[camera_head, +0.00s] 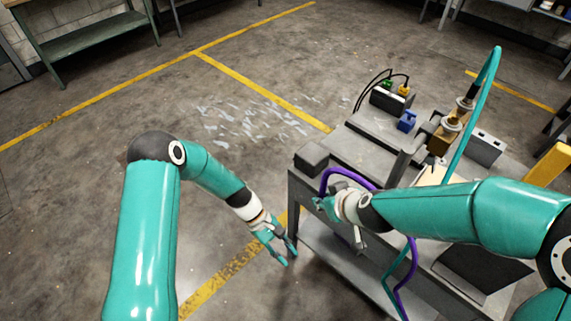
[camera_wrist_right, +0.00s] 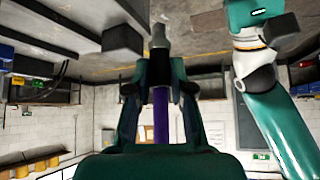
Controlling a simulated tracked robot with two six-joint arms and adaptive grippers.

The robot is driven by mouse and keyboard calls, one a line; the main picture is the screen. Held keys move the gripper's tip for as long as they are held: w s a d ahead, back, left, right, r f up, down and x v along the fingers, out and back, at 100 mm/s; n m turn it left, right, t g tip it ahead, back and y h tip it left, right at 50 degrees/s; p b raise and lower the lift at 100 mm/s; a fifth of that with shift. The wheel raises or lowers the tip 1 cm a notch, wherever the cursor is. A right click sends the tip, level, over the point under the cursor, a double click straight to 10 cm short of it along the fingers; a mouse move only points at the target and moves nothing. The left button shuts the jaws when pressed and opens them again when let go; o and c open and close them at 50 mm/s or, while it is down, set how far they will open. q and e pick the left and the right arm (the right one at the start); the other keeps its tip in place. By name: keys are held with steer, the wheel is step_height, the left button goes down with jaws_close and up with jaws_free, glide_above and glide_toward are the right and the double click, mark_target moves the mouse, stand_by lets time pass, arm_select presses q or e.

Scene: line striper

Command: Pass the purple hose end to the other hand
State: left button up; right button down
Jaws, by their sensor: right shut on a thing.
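The purple hose (camera_head: 340,171) arcs up from my right gripper (camera_head: 322,207) and passes behind my right forearm, with a lower stretch (camera_head: 405,275) hanging beside the cart. In the right wrist view, my right gripper (camera_wrist_right: 160,72) is shut on the hose end; the purple hose (camera_wrist_right: 160,115) runs between the fingers and a grey end fitting (camera_wrist_right: 159,38) sticks out past them. My left gripper (camera_head: 289,254) is empty and open, lower and to the left of the right gripper, apart from the hose. Part of my left gripper (camera_wrist_right: 262,15) also shows in the right wrist view.
The grey line striper cart (camera_head: 350,150) stands at the right, its near corner close to both grippers. A teal hose (camera_head: 478,105) loops above it. A blue part (camera_head: 407,121) sits on top. Open concrete floor lies left, with yellow lines (camera_head: 250,85).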

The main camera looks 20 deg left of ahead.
arm_select(q)
steer(key=w+a+r+n+h, duration=0.1)
steer(key=w+r+h, duration=0.25)
steer(key=r, duration=0.45)
steer(key=w+a+r+n+g+h, duration=0.1)
steer(key=w+r+h, duration=0.2)
steer(key=w+r, duration=0.3)
steer(key=w+a+r+n+h, duration=0.1)
steer(key=w+a+r+h, duration=0.15)
steer(key=r, duration=0.65)
steer(key=x, duration=1.2)
steer(key=shift+d+r, duration=0.2)
steer(key=shift+d, duration=0.05)
jaws_close()
arm_select(e)
steer(key=c, duration=0.9)
jaws_free()
steer(key=shift+c, duration=0.2)
steer(key=shift+r, duration=0.15)
